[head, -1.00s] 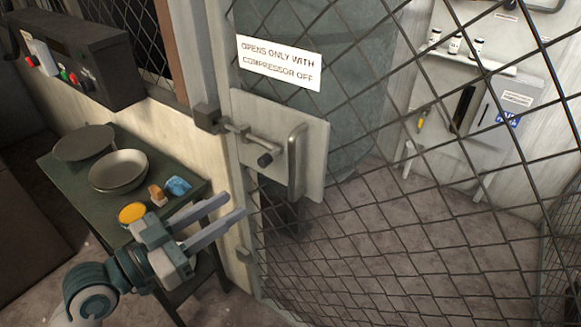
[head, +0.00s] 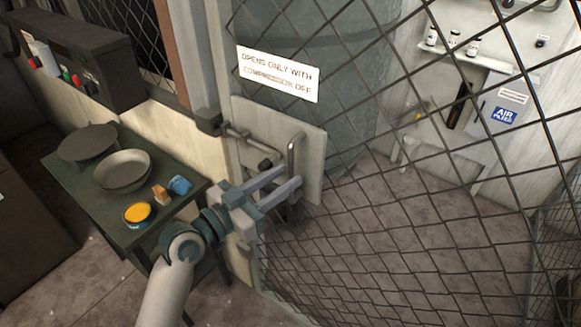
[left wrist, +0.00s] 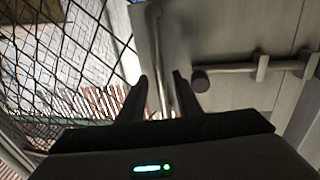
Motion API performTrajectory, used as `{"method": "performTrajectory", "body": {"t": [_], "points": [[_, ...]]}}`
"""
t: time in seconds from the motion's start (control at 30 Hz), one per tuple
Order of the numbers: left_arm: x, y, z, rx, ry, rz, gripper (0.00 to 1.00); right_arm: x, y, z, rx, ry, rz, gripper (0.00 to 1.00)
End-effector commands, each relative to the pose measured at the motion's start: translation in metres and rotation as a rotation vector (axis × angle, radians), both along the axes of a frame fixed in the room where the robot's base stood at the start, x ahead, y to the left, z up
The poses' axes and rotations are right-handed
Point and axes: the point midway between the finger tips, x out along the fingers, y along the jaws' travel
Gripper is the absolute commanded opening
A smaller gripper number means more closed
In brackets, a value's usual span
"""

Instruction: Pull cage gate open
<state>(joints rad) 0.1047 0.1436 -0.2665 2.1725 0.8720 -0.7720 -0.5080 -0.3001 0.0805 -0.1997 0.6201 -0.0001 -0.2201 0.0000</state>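The cage gate (head: 400,215) is dark wire mesh with a pale latch plate (head: 313,150). A vertical grey pull handle (head: 292,155) stands on the plate, beside a sliding bolt with a dark knob (head: 265,164). My left gripper (head: 285,178) is at the lower part of the handle, its fingers parted. In the left wrist view the handle (left wrist: 156,50) runs down between the two open fingertips (left wrist: 161,82); contact is not clear. The bolt (left wrist: 235,72) also shows there, right of the fingers. My right gripper is not in view.
A green table (head: 90,205) at left bears pans (head: 122,170), an orange-filled bowl (head: 138,214), a small brown item and a blue cup (head: 180,185). A control box (head: 85,60) hangs above. A sign (head: 278,73) on the gate reads "opens only with compressor off".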

Motion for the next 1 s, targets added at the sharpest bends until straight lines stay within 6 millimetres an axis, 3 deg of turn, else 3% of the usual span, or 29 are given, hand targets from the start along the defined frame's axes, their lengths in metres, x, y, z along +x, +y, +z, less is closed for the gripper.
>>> {"method": "performTrajectory", "body": {"t": [0.23,0.6,0.73,1.0], "points": [[0.016,-0.017,0.000,-0.001,0.001,0.001,0.31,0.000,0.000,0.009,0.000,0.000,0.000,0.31],[0.019,-0.020,0.000,0.000,0.000,0.001,0.31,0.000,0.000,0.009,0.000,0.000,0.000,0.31],[0.018,-0.020,0.000,0.000,0.000,0.001,0.02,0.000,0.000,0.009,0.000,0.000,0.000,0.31],[0.019,-0.019,-0.001,0.000,0.000,0.000,0.00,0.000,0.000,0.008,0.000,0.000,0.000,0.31]]}}
